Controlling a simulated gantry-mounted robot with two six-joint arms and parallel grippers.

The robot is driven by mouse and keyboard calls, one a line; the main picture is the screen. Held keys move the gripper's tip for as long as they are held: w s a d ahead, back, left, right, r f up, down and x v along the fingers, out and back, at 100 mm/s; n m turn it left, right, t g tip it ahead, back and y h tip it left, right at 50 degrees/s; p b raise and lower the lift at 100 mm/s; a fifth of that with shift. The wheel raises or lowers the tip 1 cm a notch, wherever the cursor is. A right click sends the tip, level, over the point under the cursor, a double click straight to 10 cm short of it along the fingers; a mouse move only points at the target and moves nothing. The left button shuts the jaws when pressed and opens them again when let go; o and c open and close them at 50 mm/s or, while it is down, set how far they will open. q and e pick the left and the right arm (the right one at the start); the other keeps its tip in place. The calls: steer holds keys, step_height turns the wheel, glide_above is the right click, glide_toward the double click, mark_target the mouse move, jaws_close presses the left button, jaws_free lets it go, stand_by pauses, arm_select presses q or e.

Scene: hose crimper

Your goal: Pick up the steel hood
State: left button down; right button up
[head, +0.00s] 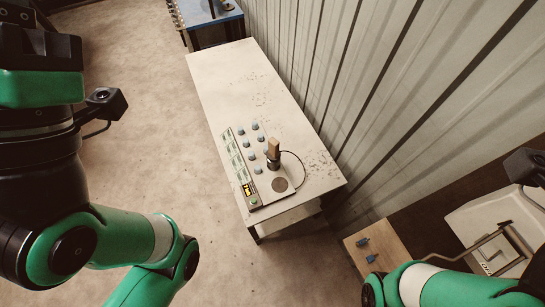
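I cannot pick out the steel hood for certain in the head view. A pale board (236,165) on the table carries several small blue-grey pieces (258,170), a dark round disc (279,185) and a dark upright device (273,163) with a tan block (274,148) on top. A cable runs from the device. My green and black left arm fills the left side, and my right arm enters at the lower right. Both grippers are outside the picture, and neither arm visibly touches anything on the table.
The long pale table (225,75) stands against a corrugated metal wall (400,80), its far part bare. A wooden box (385,243) with small blue pieces stands at lower right, near a pale grey object with a bent handle (495,225). A blue-topped table (205,12) stands farther back. Floor left of the table is clear.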

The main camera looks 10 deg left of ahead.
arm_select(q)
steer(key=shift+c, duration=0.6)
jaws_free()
